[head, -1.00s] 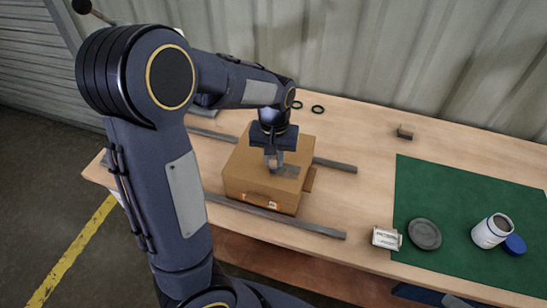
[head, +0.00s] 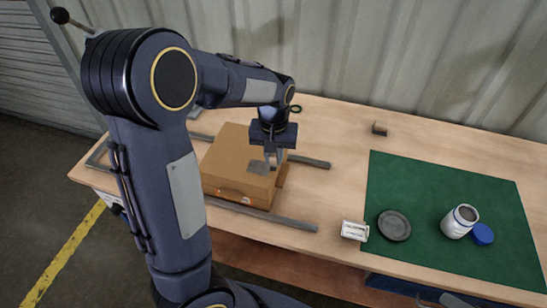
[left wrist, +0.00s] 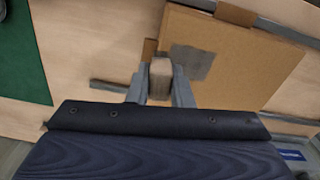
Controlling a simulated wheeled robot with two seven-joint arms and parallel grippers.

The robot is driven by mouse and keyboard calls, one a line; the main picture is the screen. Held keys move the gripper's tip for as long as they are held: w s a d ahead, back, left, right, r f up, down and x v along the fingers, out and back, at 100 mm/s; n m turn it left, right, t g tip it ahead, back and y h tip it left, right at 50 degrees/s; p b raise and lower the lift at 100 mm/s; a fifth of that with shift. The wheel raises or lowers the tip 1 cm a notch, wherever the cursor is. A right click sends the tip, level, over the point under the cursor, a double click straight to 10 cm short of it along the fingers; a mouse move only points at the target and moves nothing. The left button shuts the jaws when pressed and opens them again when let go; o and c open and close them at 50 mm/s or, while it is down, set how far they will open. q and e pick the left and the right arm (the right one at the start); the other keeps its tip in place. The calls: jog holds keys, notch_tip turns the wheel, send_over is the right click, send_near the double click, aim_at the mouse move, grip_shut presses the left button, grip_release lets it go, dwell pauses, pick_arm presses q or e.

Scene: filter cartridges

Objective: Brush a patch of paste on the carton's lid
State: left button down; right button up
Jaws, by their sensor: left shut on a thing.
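The carton (head: 225,160) is a closed brown box on the table; its lid also shows in the left wrist view (left wrist: 235,75). A grey patch of paste (head: 257,168) lies on the lid near its right side, and it shows in the left wrist view (left wrist: 192,62). My left gripper (head: 273,160) is shut on a brush, whose light brown block (left wrist: 160,78) shows between the fingers. The brush is beside the patch, near the carton's edge. I cannot tell whether it touches the lid. My right gripper is not in view.
Metal rails (head: 275,215) lie on both sides of the carton. On the green mat (head: 420,180) are an open white jar (head: 459,221), a blue cap (head: 482,234) and a dark round dish (head: 394,226). A small white box (head: 354,230) stands by the front edge.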

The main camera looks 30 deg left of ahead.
pick_arm(q)
jog(key=shift+s+a+r+p, duration=0.1)
jog(key=shift+a+r+p, duration=0.2)
jog(key=shift+r, duration=0.3)
jog(key=shift+r+p, duration=0.35)
jog(key=shift+r, duration=0.05)
jog(key=shift+d+r+p, duration=0.2)
jog(key=shift+r+p, duration=0.45)
jog(key=shift+r, duration=0.1)
jog(key=shift+r+p, duration=0.65)
jog(key=shift+r, duration=0.1)
jog(key=shift+r+p, duration=0.35)
jog(key=shift+r, duration=0.1)
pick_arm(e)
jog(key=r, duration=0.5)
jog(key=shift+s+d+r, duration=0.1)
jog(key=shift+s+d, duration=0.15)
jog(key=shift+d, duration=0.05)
